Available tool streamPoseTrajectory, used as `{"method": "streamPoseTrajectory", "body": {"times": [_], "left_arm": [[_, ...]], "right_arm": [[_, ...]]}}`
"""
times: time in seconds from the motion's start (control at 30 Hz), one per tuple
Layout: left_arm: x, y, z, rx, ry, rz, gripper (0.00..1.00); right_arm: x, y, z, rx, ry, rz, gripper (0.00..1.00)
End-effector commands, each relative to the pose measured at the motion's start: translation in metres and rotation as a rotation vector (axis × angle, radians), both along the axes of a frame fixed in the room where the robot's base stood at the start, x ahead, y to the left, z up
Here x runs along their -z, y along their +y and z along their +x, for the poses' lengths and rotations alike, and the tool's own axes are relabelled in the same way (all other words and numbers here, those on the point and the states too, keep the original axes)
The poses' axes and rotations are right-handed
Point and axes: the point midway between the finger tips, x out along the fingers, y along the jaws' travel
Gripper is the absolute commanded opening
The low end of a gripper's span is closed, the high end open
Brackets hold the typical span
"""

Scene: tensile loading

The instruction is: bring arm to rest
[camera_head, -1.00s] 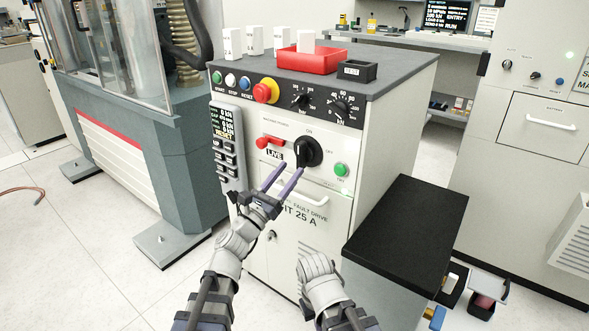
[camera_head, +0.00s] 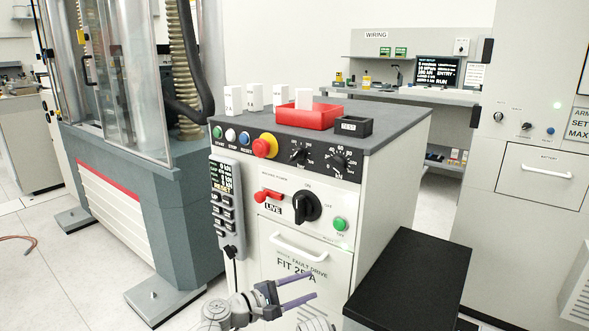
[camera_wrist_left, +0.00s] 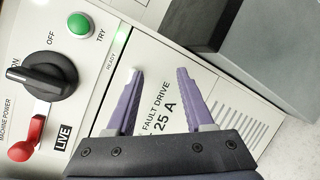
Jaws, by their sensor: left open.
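My left gripper (camera_head: 298,292) is low in the head view, in front of the lower panel of the control cabinet (camera_head: 385,185). Its two purple fingers are apart with nothing between them. The left wrist view shows the same open fingers (camera_wrist_left: 158,100) over the "FAULT DRIVE 25 A" panel. The black rotary switch (camera_head: 307,206) and red lever (camera_head: 268,196) are above the gripper and apart from it. They also show at the left of the wrist view. A grey part of my other arm shows at the bottom edge; its fingers are not visible.
A red tray (camera_head: 310,120), white blocks (camera_head: 254,97) and a black "TEST" box (camera_head: 353,127) stand on the cabinet top. A black-topped stand (camera_head: 415,270) is to the right. A glass-fronted machine (camera_head: 150,190) is at the left. A grey cabinet (camera_head: 530,140) is far right.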

Motion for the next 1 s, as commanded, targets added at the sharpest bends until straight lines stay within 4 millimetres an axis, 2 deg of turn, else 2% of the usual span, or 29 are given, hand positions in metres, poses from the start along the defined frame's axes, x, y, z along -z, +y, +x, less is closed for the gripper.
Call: {"method": "streamPoseTrajectory", "body": {"times": [0.03,0.17,0.3,0.4,0.6,0.8,0.83,1.0], "left_arm": [[0.021,0.000,-0.007,0.048,-0.037,0.140,0.53],[0.078,0.015,-0.027,0.196,-0.119,0.502,0.53],[0.133,0.051,-0.050,0.388,-0.165,0.866,0.53],[0.160,0.084,-0.064,0.519,-0.171,1.075,0.53],[0.186,0.142,-0.086,0.738,-0.139,1.365,0.53],[0.192,0.191,-0.105,0.933,-0.079,1.571,0.53],[0.191,0.178,-0.108,0.954,-0.096,1.568,0.53],[0.188,0.141,-0.124,1.067,-0.140,1.586,0.53]], "right_arm": [[0.000,0.000,0.000,0.000,0.000,0.000,0.00],[0.000,0.000,0.000,0.000,0.000,0.000,0.00],[0.000,0.000,0.000,0.000,0.000,0.000,0.00],[0.000,0.000,0.000,0.000,0.000,0.000,0.00],[0.000,0.000,0.000,0.000,0.000,0.000,0.00],[0.000,0.000,0.000,0.000,0.000,0.000,0.00],[-0.002,0.000,0.000,0.000,0.000,0.000,0.00],[-0.005,0.000,0.000,0.001,0.000,0.000,0.00]]}}
